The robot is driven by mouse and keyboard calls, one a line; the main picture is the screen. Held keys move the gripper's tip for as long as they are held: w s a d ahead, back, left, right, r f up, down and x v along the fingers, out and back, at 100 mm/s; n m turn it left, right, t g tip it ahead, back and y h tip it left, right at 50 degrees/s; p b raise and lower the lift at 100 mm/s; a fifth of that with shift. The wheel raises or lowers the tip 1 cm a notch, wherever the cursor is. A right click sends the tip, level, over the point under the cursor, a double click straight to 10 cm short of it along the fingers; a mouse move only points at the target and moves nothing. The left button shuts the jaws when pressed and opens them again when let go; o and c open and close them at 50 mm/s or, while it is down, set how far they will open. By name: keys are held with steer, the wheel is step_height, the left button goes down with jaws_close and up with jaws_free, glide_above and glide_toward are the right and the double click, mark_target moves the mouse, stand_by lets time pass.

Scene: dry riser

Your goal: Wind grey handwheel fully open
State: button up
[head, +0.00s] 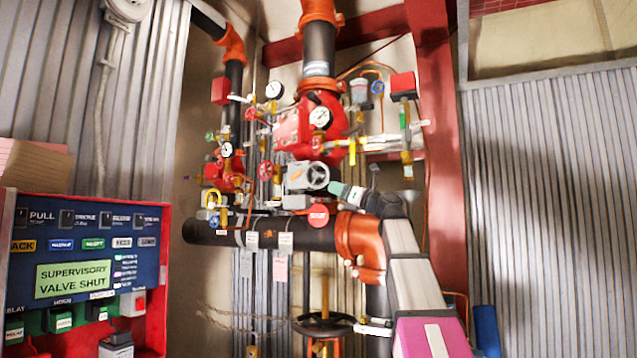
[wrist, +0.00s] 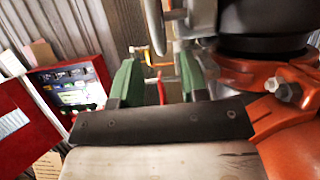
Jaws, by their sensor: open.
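The grey handwheel (head: 316,176) sits on a grey gearbox (head: 297,178) in the middle of the riser pipework in the head view. A grey curved part at the top of the wrist view (wrist: 154,26) looks like its rim, cut off by the frame edge. My gripper (head: 338,189) is just right of and below the wheel in the head view. In the wrist view its two green fingers (wrist: 158,78) are apart, with no wheel rim between them. I cannot tell whether a finger touches the wheel.
A control panel (head: 88,280) at the left reads "SUPERVISORY VALVE SHUT". Orange pipe couplings (head: 360,240) and a black horizontal pipe (head: 215,231) lie close under the wheel. A red round tag (head: 318,215) hangs below it. Another dark handwheel (head: 323,325) is lower down.

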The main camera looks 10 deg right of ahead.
mark_target(319, 180)
steer(key=x, duration=0.7)
steer(key=shift+w+a+r, duration=0.15)
steer(key=shift+a+r, duration=0.05)
steer(key=shift+r, duration=0.1)
jaws_close()
